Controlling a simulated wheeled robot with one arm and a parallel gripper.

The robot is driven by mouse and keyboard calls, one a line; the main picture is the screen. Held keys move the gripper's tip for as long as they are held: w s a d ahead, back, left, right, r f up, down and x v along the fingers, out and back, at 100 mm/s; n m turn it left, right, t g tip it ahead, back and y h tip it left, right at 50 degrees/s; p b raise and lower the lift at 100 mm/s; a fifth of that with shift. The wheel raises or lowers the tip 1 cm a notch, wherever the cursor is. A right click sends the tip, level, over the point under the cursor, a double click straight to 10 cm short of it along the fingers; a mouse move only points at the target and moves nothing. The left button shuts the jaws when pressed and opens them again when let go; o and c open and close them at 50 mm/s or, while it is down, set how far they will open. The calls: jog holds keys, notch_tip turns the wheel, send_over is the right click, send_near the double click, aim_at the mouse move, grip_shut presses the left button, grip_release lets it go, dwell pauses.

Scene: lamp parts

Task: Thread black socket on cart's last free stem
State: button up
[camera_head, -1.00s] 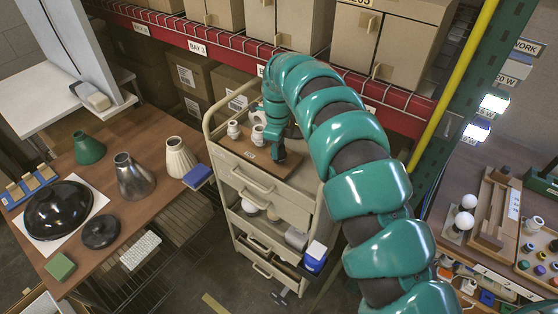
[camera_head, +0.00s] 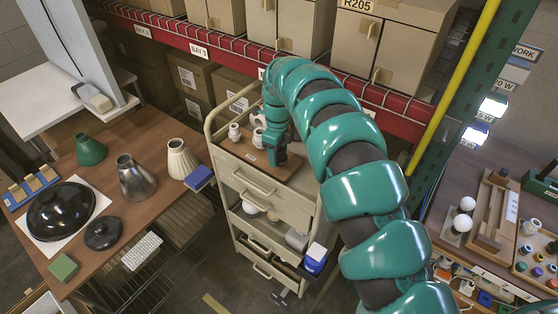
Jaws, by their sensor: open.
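The beige cart (camera_head: 270,212) stands in the middle, with a brown board (camera_head: 241,150) on its top. Several white sockets stand on the board, one at the left (camera_head: 234,132) and others beside my arm (camera_head: 258,138). My gripper (camera_head: 276,158) is low over the board's right part, right of the white sockets. It is open, but its fingers are small and dark, so the gap hardly shows. I cannot make out a black socket or a free stem; a dark shape at the fingertips may be gripper or socket. My teal arm hides the cart's right back.
A brown table (camera_head: 150,205) at the left holds lamp shades, including a black dome (camera_head: 61,211) and a silver cone (camera_head: 135,178). Red shelving (camera_head: 215,45) with boxes runs behind the cart. A bench at the right holds a parts tray (camera_head: 538,258) and white bulbs (camera_head: 463,222).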

notch_tip(320, 180, up, 17)
jog(key=p, duration=0.9)
jog(key=shift+w, duration=0.4)
